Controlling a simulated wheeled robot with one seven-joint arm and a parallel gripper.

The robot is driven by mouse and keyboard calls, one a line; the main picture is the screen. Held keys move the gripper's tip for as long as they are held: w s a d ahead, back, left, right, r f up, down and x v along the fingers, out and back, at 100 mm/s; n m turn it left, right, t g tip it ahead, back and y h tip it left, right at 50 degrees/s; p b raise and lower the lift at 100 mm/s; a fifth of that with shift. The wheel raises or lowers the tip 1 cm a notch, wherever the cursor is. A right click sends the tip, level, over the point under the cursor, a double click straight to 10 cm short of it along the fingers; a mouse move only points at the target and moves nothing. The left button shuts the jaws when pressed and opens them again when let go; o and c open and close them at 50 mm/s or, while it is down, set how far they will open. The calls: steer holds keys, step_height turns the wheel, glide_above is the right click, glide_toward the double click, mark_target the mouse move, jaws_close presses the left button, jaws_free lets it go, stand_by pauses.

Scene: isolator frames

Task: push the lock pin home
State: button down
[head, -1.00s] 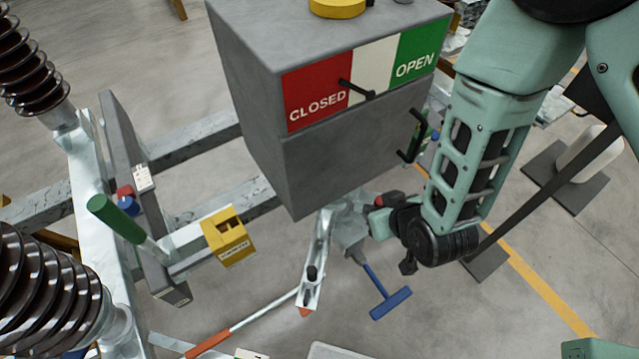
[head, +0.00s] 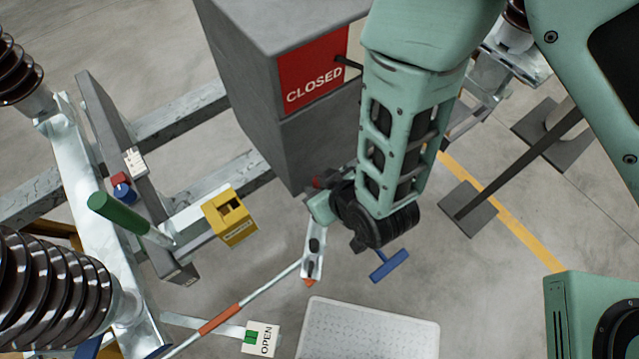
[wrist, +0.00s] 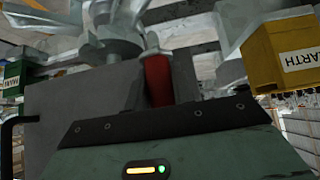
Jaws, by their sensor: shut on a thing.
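My gripper (head: 322,206) is at the lower front of the grey cabinet (head: 240,100), beside a pale metal link (head: 313,254). It is shut, and a red cylindrical grip (wrist: 157,80) stands just beyond its edge in the wrist view. A small red part also shows beside the gripper in the head view (head: 326,182). The fingertips and their contact are hidden by my wrist and the gripper body. I cannot tell for sure whether the red grip belongs to the lock pin, nor how deep any pin sits.
A yellow box (head: 231,216) stands left of the gripper; it also shows in the wrist view (wrist: 283,52). A green lever (head: 115,217) and ribbed insulators (head: 45,290) are further left. A blue T-handle (head: 390,266) is below my wrist. The cabinet shows CLOSED.

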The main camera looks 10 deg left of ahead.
steer(key=shift+f+b, duration=2.5)
steer(key=shift+f, duration=0.4)
steer(key=shift+f+b, duration=2.15)
steer(key=shift+b, duration=0.15)
steer(key=c, duration=1.1)
jaws_free()
steer(key=shift+d+r, duration=0.1)
steer(key=shift+r, duration=0.05)
steer(key=p+v, duration=1.5)
steer(key=v, duration=0.2)
